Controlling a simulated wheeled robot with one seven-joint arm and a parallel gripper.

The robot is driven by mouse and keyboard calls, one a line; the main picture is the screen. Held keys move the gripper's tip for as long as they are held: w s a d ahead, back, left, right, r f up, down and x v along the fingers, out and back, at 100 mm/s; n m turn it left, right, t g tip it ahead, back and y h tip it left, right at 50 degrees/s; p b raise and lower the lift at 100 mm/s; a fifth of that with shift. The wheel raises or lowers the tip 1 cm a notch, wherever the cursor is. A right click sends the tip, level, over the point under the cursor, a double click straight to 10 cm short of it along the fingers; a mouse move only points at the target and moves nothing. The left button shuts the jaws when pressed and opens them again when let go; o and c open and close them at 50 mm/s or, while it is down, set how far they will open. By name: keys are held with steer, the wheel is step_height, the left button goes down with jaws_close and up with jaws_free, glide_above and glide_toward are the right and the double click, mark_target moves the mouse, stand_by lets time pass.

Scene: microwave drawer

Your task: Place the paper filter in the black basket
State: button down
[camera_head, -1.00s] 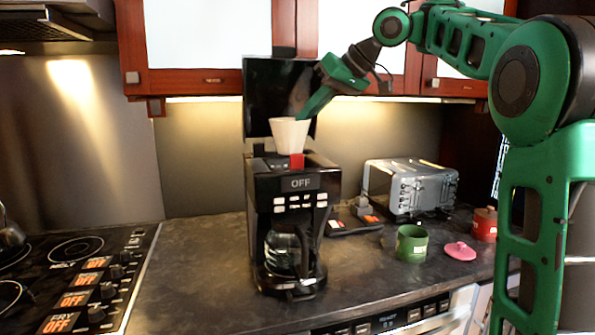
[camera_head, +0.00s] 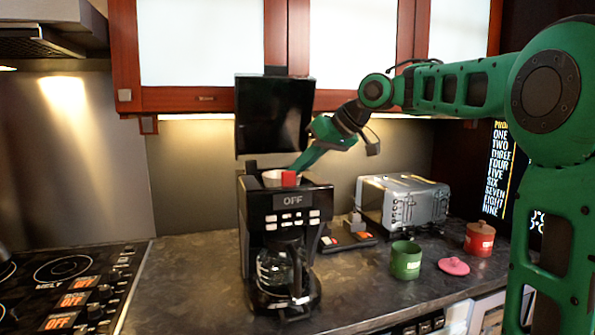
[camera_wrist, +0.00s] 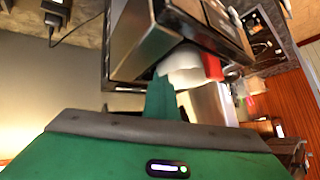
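The white paper filter (camera_head: 271,179) sits low in the open top of the black coffee maker (camera_head: 257,215), with only its upper part showing. It also shows in the wrist view (camera_wrist: 183,68). My green gripper (camera_head: 295,169) reaches down from the upper right, its fingertips at the filter's rim. In the wrist view, my gripper (camera_wrist: 165,88) appears closed on the filter's edge. The black basket is hidden inside the coffee maker. A red tab (camera_head: 289,178) stands at the front of the opening, beside the filter.
The coffee maker's black lid (camera_head: 274,117) stands raised behind the opening. A glass carafe (camera_head: 282,270) sits below. To the right are a toaster (camera_head: 402,202), a green mug (camera_head: 406,260), a pink lid (camera_head: 453,266) and a red canister (camera_head: 480,239). A stove (camera_head: 70,285) is at left.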

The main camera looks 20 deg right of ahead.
steer(key=c, duration=2.4)
jaws_free()
steer(key=shift+f, duration=0.1)
steer(key=v, duration=0.9)
steer(key=shift+d+r, duration=0.25)
steer(key=shift+v, duration=1.3)
steer(key=shift+s+a, duration=0.1)
